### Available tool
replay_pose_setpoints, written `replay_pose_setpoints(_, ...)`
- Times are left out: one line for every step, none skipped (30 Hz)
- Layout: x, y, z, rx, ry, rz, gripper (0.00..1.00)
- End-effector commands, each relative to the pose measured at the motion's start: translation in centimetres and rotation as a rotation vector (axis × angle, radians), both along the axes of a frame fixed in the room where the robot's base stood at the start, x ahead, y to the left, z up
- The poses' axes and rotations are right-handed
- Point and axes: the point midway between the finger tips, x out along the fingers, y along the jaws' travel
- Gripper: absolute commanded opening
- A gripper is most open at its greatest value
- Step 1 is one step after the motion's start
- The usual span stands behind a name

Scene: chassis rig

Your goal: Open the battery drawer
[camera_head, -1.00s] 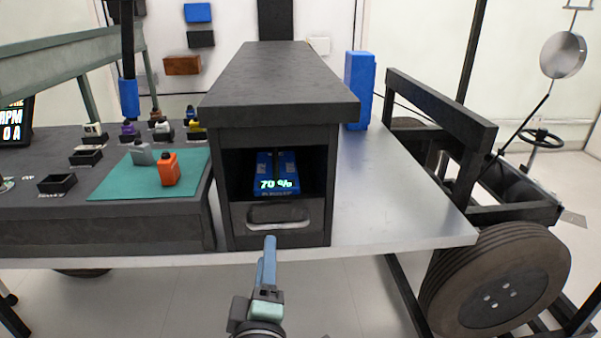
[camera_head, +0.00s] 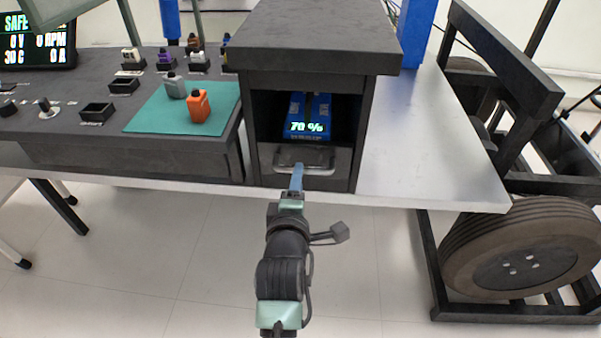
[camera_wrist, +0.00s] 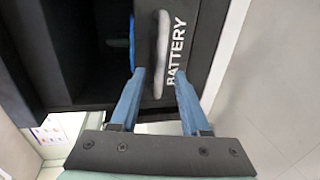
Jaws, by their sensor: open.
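The battery drawer (camera_head: 342,168) is a dark front low in a black cabinet (camera_head: 315,80), and it looks closed. Its grey bar handle (camera_head: 318,172) spans the front. In the wrist view, the drawer front (camera_wrist: 195,30) reads "BATTERY", and the handle (camera_wrist: 161,45) stands lengthwise just beyond my fingertips, lined up with the gap between them. My gripper (camera_wrist: 161,82) is open and empty. In the head view my gripper (camera_head: 297,172) overlaps the handle; contact cannot be told. A blue battery (camera_head: 307,112) reading "70 %" sits in the bay above the drawer front.
A grey tabletop (camera_head: 430,150) carries the cabinet. On the left, a dark console (camera_head: 90,160) holds a green mat (camera_head: 150,118) with an orange bottle (camera_head: 199,106) and a grey one. A black frame with a wheel (camera_head: 520,250) stands at right. The floor in front is clear.

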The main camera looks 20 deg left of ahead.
Motion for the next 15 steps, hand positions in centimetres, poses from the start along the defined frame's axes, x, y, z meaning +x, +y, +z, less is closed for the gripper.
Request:
replay_pose_setpoints(0.9, 0.3, -0.4, 0.000, -0.002, 0.000, 0.46)
replay_pose_setpoints(1.4, 0.4, -0.5, 0.000, -0.001, 0.000, 0.46)
replay_pose_setpoints(2.0, 0.6, -0.6, 0.001, -0.002, 0.000, 0.46)
replay_pose_setpoints(2.3, 0.7, -0.7, 0.000, -0.001, 0.000, 0.46)
replay_pose_setpoints(2.7, 0.8, -0.7, 0.001, -0.002, 0.000, 0.46)
replay_pose_setpoints(3.1, 0.9, -0.9, 0.000, -0.001, -0.001, 0.46)
replay_pose_setpoints(3.4, 0.9, -0.9, 0.000, -0.001, -0.001, 0.46)
replay_pose_setpoints(3.7, 1.0, -0.9, 0.000, -0.001, -0.001, 0.46)
replay_pose_setpoints(4.0, 1.1, -1.0, 0.001, -0.001, -0.001, 0.46)
replay_pose_setpoints(4.1, 1.2, -1.0, 0.001, -0.001, 0.000, 0.46)
replay_pose_setpoints(4.3, 1.2, -1.0, 0.001, -0.001, 0.000, 0.46)
replay_pose_setpoints(4.4, 1.3, -1.0, 0.001, -0.001, 0.000, 0.46)
replay_pose_setpoints(4.5, 1.3, -1.0, 0.001, -0.001, 0.000, 0.46)
replay_pose_setpoints(4.5, 1.3, -1.0, 0.001, -0.001, 0.000, 0.46)
replay_pose_setpoints(4.6, 1.3, -1.0, 0.001, -0.001, 0.000, 0.46)
